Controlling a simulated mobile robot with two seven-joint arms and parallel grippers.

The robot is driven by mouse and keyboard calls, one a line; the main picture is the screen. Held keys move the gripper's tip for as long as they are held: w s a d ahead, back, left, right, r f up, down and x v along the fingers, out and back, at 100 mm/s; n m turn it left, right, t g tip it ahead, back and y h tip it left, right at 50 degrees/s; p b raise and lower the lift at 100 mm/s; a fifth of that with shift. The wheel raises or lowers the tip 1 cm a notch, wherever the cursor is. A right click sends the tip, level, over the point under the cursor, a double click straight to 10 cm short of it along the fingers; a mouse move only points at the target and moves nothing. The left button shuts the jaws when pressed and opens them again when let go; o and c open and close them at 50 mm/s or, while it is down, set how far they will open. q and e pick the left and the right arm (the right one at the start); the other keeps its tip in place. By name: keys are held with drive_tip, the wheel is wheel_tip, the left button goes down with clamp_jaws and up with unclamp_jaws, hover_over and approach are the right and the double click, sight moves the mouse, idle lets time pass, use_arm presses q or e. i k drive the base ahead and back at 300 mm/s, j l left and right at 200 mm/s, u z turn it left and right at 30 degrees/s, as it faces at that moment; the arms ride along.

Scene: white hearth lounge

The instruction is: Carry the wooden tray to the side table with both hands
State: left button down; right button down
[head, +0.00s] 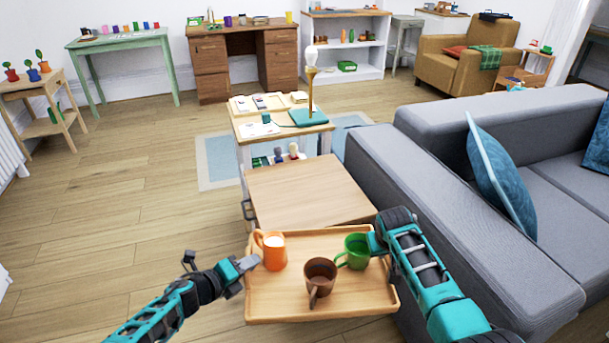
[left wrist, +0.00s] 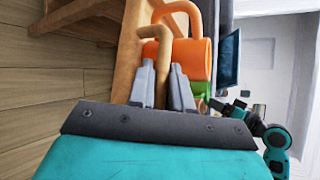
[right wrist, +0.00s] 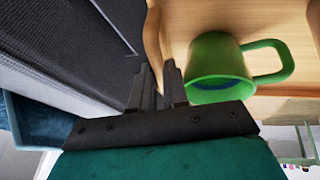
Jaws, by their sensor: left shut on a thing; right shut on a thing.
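The wooden tray (head: 345,301) is light wood with a raised rim, held roughly level in front of me. On it stand an orange mug (head: 272,251), a brown mug (head: 319,278) and a green mug (head: 356,251), all upright. My left gripper (head: 246,264) is shut on the tray's left side; the left wrist view shows its fingers (left wrist: 162,88) around a wooden handle, close to the orange mug (left wrist: 190,58). My right gripper (head: 377,243) is shut on the tray's right side, beside the green mug (right wrist: 215,62); its grip is partly hidden.
A bare wooden top (head: 308,190) lies just beyond the tray. Behind it a small table (head: 243,131) carries books, a teal item and a lamp (head: 311,75). A grey sofa (head: 400,165) stands close on the right. The floor on the left (head: 130,190) is clear.

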sight(303, 189)
drive_tip(key=i, duration=1.3)
